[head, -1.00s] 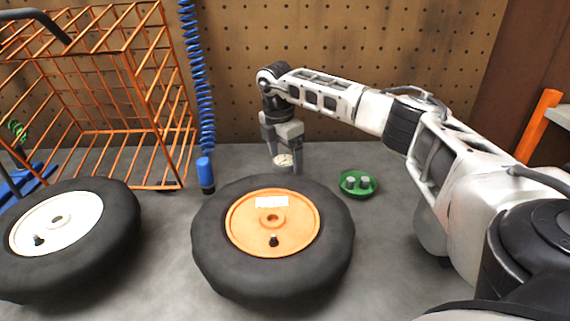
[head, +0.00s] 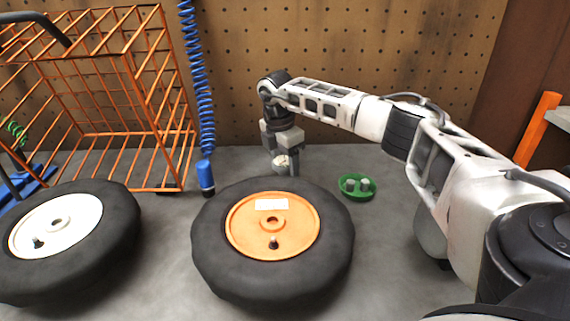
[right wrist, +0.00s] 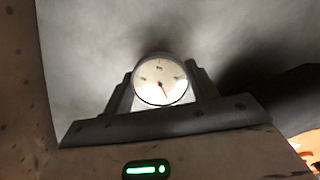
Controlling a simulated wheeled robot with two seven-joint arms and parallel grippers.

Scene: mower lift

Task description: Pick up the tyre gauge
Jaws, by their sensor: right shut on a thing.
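The tyre gauge (right wrist: 160,80) has a round white dial with a red needle. In the right wrist view it sits between the two fingers of my right gripper (right wrist: 160,90), which is shut on it. In the head view the gauge (head: 282,163) shows as a small pale disc between the fingertips of my right gripper (head: 282,160), behind the orange-hubbed wheel. I cannot tell whether the gauge touches the bench. My left gripper is not in view.
A wheel with an orange hub (head: 297,237) lies in front, and one with a white hub (head: 83,219) lies at left. A green dish (head: 357,195) holds small grey pieces. A blue coiled hose (head: 201,90) hangs beside an orange wire basket (head: 157,82). A pegboard (head: 340,40) stands behind.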

